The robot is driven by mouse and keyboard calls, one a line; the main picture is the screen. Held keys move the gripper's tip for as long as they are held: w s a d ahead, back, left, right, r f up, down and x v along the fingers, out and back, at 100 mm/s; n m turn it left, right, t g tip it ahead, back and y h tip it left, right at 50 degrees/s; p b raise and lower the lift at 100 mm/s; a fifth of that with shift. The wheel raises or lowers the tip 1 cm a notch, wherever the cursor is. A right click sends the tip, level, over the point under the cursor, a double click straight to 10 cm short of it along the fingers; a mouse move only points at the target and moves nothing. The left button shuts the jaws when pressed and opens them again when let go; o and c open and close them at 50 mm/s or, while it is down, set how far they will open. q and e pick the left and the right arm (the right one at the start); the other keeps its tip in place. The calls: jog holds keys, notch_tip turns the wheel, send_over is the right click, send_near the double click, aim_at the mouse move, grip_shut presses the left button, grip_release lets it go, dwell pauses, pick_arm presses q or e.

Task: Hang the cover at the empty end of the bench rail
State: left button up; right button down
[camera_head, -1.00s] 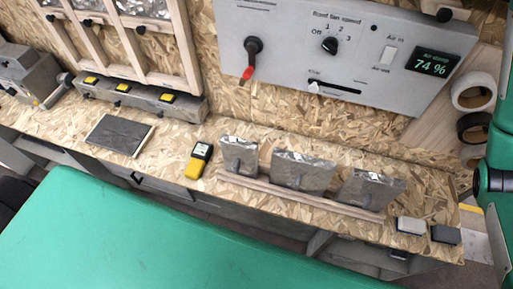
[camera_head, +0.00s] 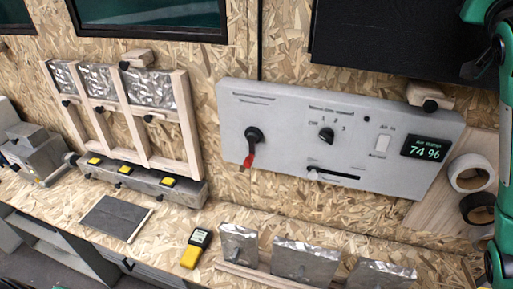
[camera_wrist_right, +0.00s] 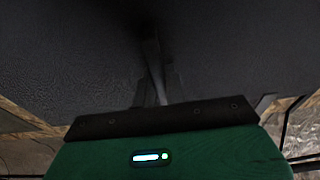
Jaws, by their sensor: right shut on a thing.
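In the right wrist view my right gripper (camera_wrist_right: 155,85) is shut on a thin dark piece that I take for the cover. A large dark grey surface (camera_wrist_right: 80,55) fills most of that view around the fingers; I cannot tell whether it is all one thing with the held piece. In the head view the low wooden bench rail (camera_head: 262,277) runs along the bottom with several silver slabs (camera_head: 304,260) on it. Its right end is cut off by the frame. My right arm is at the right edge, its gripper not visible there. My left gripper is out of view.
A grey control panel (camera_head: 235,115) stands on the wall behind the bench. A black panel (camera_head: 400,35) is above it. A yellow meter (camera_head: 195,248) and a dark mat (camera_head: 115,217) lie on the bench. A wooden rack (camera_head: 187,110) with silver sheets stands left; tape rolls (camera_head: 469,173) hang right.

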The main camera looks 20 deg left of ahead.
jog(key=s, duration=1.3)
jog(key=shift+d, duration=0.25)
